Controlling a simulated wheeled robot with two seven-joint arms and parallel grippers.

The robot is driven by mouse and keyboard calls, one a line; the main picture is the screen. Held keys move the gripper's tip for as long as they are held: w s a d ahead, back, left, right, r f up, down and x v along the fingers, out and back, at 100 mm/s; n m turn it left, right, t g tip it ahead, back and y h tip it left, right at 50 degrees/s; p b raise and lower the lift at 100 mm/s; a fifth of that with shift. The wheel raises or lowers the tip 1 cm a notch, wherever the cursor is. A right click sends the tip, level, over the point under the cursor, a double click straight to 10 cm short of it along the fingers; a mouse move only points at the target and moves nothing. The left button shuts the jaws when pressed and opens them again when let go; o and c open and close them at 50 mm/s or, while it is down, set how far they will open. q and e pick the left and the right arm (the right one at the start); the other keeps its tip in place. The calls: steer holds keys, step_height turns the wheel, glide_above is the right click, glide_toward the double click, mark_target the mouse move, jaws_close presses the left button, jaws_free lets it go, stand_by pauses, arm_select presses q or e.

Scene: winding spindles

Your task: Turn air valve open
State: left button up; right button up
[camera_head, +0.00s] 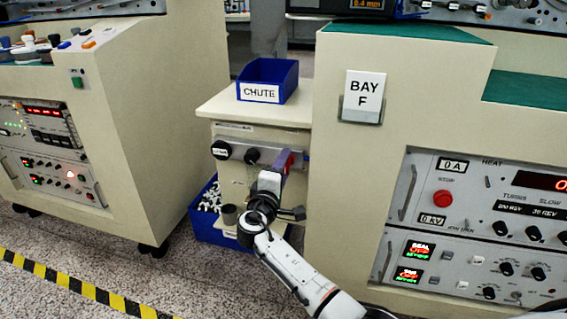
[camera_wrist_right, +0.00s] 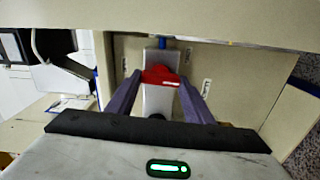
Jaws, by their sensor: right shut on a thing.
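The air valve has a red handle (camera_wrist_right: 160,76) on a pale metal body (camera_wrist_right: 160,100), seen in the right wrist view. A blue fitting (camera_wrist_right: 162,44) shows beyond it. In the head view a little of the red handle (camera_head: 291,160) shows on the front of the cream cabinet, at the right end of its grey strip. My right gripper (camera_wrist_right: 159,80) is shut on the red handle, with one purple finger on either side. In the head view my right gripper (camera_head: 284,162) and wrist hide most of the valve. My left gripper is in neither view.
A blue CHUTE bin (camera_head: 268,80) stands on the cabinet top (camera_head: 222,105). A blue crate (camera_head: 200,228) of white parts sits on the floor left of my wrist. The BAY F console (camera_head: 355,190) stands close on the right. Open floor (camera_head: 110,255) lies to the left.

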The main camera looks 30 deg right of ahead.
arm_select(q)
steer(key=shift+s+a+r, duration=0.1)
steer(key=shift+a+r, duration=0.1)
arm_select(e)
steer(key=shift+f+n, duration=0.15)
steer(key=shift+n, duration=0.35)
steer(key=o, duration=1.1)
steer(key=shift+c, duration=0.2)
steer(key=shift+s, duration=0.1)
arm_select(q)
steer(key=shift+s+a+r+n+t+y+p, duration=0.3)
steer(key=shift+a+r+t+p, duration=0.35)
steer(key=shift+p, duration=0.45)
arm_select(e)
steer(key=v, duration=1)
steer(key=shift+a, duration=0.15)
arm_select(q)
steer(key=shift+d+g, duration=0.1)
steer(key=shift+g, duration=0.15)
